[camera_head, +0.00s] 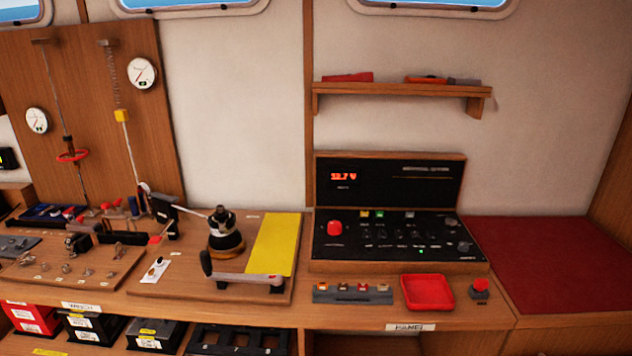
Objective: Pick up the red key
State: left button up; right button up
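I cannot say for certain which thing is the red key. A small grey block with a red top (480,287) stands on the counter at the right, beside a red tray (427,292). A low grey strip (352,292) with several small coloured pieces, some reddish, lies left of the tray; the pieces are too small to identify. A round red knob (334,228) is on the black instrument panel (390,240) behind them. The tray looks empty. Neither of my grippers shows in the head view.
A winch (225,232) and a lever with a dark grip (240,277) stand on a wooden board left of the strip. A yellow sheet (272,245) lies there too. A wall shelf (400,90) is above. The red surface (550,262) at the right is clear.

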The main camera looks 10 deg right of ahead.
aim_at(479, 283)
jog(key=z, duration=1.4)
jog(key=i+z, duration=0.1)
jog(key=i, duration=0.2)
